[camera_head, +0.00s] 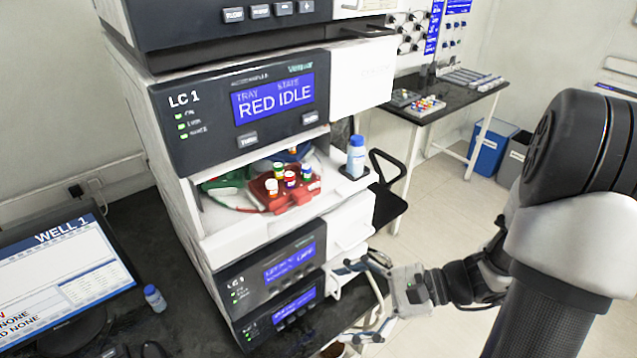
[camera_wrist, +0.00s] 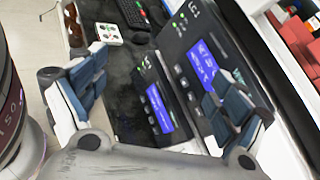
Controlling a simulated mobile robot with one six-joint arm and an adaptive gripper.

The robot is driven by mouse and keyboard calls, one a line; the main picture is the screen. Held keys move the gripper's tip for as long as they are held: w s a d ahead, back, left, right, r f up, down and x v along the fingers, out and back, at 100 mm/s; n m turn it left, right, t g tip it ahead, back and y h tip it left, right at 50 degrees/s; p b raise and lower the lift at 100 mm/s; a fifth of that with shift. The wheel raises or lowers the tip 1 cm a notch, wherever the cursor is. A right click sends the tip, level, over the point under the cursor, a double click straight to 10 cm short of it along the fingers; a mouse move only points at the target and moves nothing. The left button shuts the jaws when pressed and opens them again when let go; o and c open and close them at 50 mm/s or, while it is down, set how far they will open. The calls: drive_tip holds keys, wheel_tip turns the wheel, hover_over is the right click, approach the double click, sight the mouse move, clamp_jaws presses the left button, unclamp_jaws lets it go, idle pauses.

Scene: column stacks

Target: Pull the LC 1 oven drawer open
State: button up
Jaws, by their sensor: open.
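The LC 1 stack stands on the dark bench. Its lower dark module (camera_head: 270,270), with a blue screen and an LC 1 label, has a white right-hand section (camera_head: 348,226). Below it is another dark module (camera_head: 283,315). I cannot read which one is the oven. A white handle-like part (camera_head: 333,286) shows at the lower right of the stack, partly hidden by my gripper. My gripper (camera_head: 358,300) is open and empty, in front of the lower right of the stack. In the wrist view, my gripper (camera_wrist: 160,85) has its fingers spread, with two LC 1 screens (camera_wrist: 160,108) beyond and between them.
Above, the autosampler (camera_head: 240,110) reads RED IDLE over an open bay with a red vial tray (camera_head: 285,190). A blue-capped bottle (camera_head: 356,157) stands at its right. A monitor (camera_head: 60,275) and small bottle (camera_head: 154,297) are left. The floor at right is partly clear.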

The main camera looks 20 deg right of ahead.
drive_tip(key=shift+o, duration=0.4)
drive_tip(key=w+d+f+m+t+p, duration=0.1)
drive_tip(key=d+m+t, duration=0.5)
drive_tip(key=d, duration=0.2)
drive_tip(key=shift+w+d+f+h+p, duration=0.2)
drive_tip(key=shift+w+f+h+p, duration=0.1)
drive_tip(key=shift+w+h, duration=0.1)
drive_tip(key=d+f+m+t+h+p, duration=0.2)
drive_tip(key=d+f+m+t+h, duration=0.2)
drive_tip(key=d+m+t+h, duration=0.35)
drive_tip(key=g+y+b, duration=0.2)
approach(361, 240)
drive_tip(key=shift+m, duration=0.25)
drive_tip(key=x, duration=1)
drive_tip(key=shift+w+d+f, duration=0.15)
drive_tip(key=shift+w+f, duration=0.05)
clamp_jaws()
